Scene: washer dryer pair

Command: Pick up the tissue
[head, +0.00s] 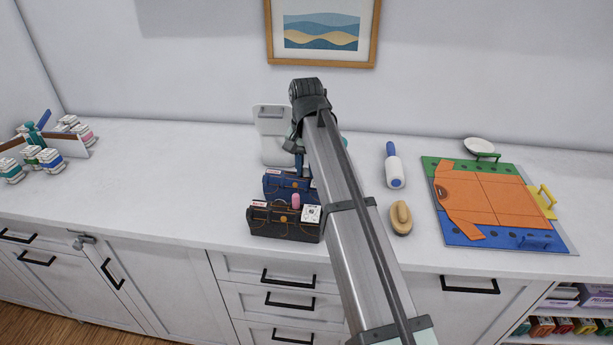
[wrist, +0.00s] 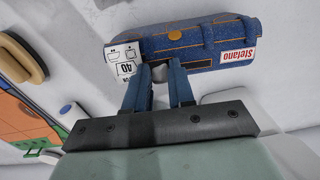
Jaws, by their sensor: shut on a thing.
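My gripper (wrist: 160,72) is shut on a small pale thing (wrist: 159,74), seemingly the tissue, between its two blue fingertips. Most of that thing is hidden by the fingers. The fingertips are at the edge of a blue denim case (wrist: 190,42) with a "Stefano" label and a white tag. I cannot tell whether they touch the case. In the head view, my arm hides most of the gripper (head: 301,163), which is just behind the blue case (head: 280,187). The tissue cannot be made out there.
A dark case (head: 284,222) stands in front of the blue one, with a pink item (head: 296,200) by it. A white board (head: 271,135) is behind. A lint roller (head: 393,170), brush (head: 401,217) and folding board (head: 480,168) lie right.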

